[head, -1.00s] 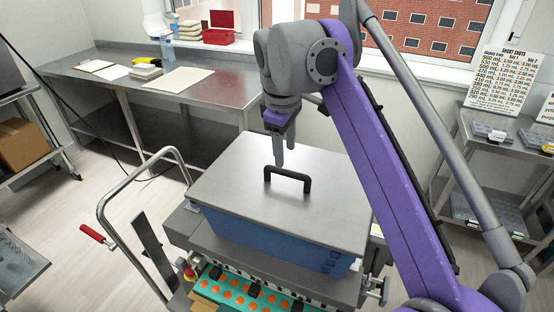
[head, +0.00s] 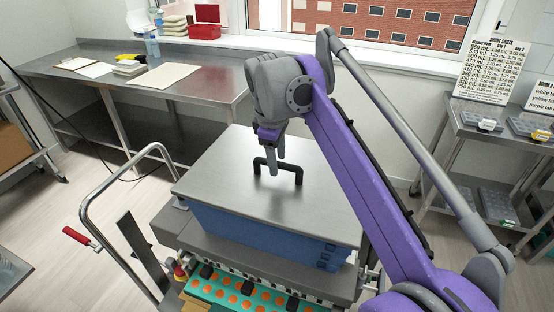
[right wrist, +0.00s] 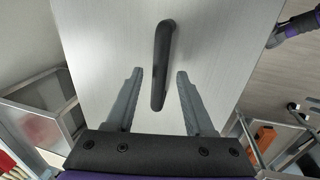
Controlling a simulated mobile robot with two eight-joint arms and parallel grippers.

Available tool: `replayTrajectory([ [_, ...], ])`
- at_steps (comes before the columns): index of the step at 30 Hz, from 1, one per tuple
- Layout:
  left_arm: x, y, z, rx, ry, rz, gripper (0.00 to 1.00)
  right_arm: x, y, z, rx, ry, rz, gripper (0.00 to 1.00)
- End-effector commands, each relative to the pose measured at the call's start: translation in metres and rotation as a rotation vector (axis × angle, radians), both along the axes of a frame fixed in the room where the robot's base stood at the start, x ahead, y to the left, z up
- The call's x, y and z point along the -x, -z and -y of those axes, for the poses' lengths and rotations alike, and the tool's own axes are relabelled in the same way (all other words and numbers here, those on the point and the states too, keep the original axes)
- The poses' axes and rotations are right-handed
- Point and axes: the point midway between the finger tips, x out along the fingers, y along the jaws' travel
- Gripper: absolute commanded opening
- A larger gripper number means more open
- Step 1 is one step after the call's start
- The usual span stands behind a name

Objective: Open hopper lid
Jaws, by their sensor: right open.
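The hopper lid (head: 225,185) is a flat grey metal plate lying closed on the blue hopper (head: 260,233). A black bar handle (head: 293,168) stands on the lid. My right gripper (head: 274,172) points down at the handle, its fingertips close to it. In the right wrist view the handle (right wrist: 161,65) runs lengthwise, its near end between the tips of my open right gripper (right wrist: 158,75). The fingers show a gap on both sides of it. My left gripper is not in view.
Below the hopper, a teal tray (head: 215,290) holds orange pieces. A curved metal rail (head: 95,200) and a red-handled lever (head: 77,236) stand at the left. A steel bench (head: 190,80) is behind, and a shelf cart (head: 455,150) is at right.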

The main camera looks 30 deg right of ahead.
Motion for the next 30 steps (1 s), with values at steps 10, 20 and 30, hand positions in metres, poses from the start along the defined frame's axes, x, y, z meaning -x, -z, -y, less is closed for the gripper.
replayTrajectory([
  [10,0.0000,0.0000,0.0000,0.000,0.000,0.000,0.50,-0.0002,0.0011,0.0001,0.000,0.000,0.000,0.41],
  [20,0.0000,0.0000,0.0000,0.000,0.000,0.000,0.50,-0.0003,0.0010,0.0000,0.000,0.000,0.000,0.00],
  [30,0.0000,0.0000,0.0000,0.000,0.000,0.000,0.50,-0.0002,0.0010,-0.0001,0.000,0.000,0.000,0.00],
])
